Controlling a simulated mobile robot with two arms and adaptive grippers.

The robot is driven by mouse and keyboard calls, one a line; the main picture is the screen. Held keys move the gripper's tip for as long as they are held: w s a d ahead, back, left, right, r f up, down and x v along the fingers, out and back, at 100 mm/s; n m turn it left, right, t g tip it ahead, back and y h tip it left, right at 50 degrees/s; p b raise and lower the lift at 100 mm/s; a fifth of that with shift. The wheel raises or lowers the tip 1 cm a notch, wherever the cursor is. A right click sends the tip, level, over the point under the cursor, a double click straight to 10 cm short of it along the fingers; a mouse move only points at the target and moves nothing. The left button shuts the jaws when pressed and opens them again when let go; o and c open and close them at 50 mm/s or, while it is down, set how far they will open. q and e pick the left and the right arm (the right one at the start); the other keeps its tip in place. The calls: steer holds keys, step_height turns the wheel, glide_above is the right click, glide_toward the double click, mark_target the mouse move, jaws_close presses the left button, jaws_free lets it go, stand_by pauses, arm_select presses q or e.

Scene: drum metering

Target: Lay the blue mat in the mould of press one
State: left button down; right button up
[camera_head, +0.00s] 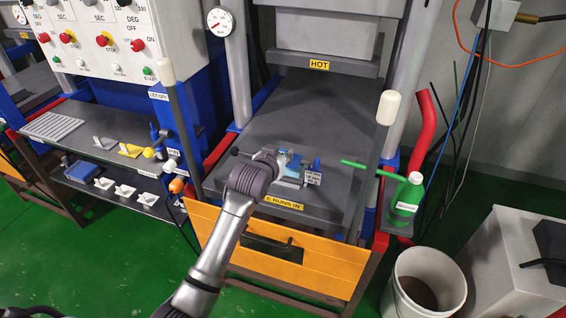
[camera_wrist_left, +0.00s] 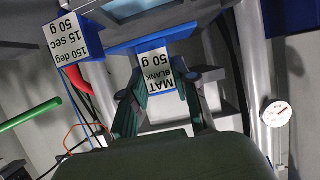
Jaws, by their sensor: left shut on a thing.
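The blue mat (camera_wrist_left: 152,45) shows in the left wrist view by its blue edge and a white tag reading MAT BLANK 50 g. My left gripper (camera_wrist_left: 164,76) is shut on it at the tag, one finger on each side. In the head view my left gripper (camera_head: 268,158) is low over the front of press one's dark plate (camera_head: 300,115), at the mould (camera_head: 291,172). The gripper partly hides the mould and mat there. I cannot tell whether the mat rests in the mould or is just above it. My right gripper is not in view.
A tag reading 150 deg 15 sec 50 g (camera_head: 312,178) stands right of the gripper. Levers with white knobs (camera_head: 388,107) flank the plate. A green bottle (camera_head: 408,195) with a long spout stands at right. The HOT block (camera_head: 325,62) is above. A shelf (camera_head: 110,150) holds small parts.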

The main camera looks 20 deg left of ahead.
arm_select(q)
steer(key=shift+x, duration=0.9)
steer(key=shift+s+f+p, duration=0.1)
steer(key=shift+f+p, duration=0.25)
steer(key=shift+f, duration=1.75)
steer(key=c, duration=0.9)
jaws_free()
steer(key=shift+f, duration=0.15)
steer(key=shift+r, duration=0.25)
steer(key=v, duration=1.2)
steer(key=shift+a+f+b, duration=0.1)
steer(key=shift+b, duration=0.2)
